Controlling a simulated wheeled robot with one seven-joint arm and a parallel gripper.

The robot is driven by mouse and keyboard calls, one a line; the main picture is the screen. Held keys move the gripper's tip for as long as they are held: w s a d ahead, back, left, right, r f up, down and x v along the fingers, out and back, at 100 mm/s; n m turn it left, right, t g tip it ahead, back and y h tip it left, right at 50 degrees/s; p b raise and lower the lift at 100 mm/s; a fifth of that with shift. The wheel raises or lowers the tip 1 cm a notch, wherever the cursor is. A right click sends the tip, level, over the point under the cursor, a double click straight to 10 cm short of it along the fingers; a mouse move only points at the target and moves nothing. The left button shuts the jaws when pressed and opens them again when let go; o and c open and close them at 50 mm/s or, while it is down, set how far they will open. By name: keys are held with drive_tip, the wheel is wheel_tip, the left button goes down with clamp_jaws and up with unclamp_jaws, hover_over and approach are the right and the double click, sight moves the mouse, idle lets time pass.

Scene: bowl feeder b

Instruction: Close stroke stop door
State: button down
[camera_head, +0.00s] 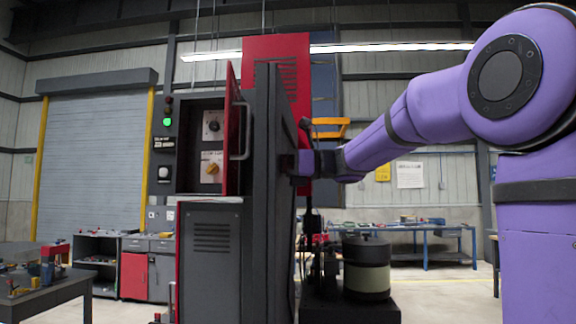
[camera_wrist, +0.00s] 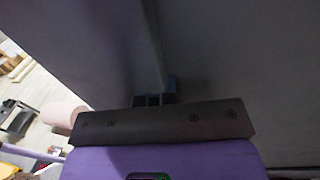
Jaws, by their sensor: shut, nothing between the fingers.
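A small red door (camera_head: 232,135) with a grey bar handle (camera_head: 247,131) stands open at the right side of a control box (camera_head: 207,140) with a black and an orange knob. I cannot tell which of these is the stroke stop door. My gripper (camera_head: 299,163) is at the right face of the dark panel, its tips partly hidden. In the wrist view the shut, empty fingers (camera_wrist: 154,99) point at a broad grey surface (camera_wrist: 230,60) and are at or very near it; contact is unclear.
A grey cabinet (camera_head: 209,255) stands below the control box. A red upright panel (camera_head: 290,75) rises behind the dark panel. A workbench (camera_head: 430,232) is at the back right. Open floor lies at the right.

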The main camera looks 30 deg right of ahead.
sight(228, 164)
drive_tip(key=x, duration=0.6)
drive_tip(key=shift+w+a, duration=0.1)
drive_tip(key=shift+a, duration=0.15)
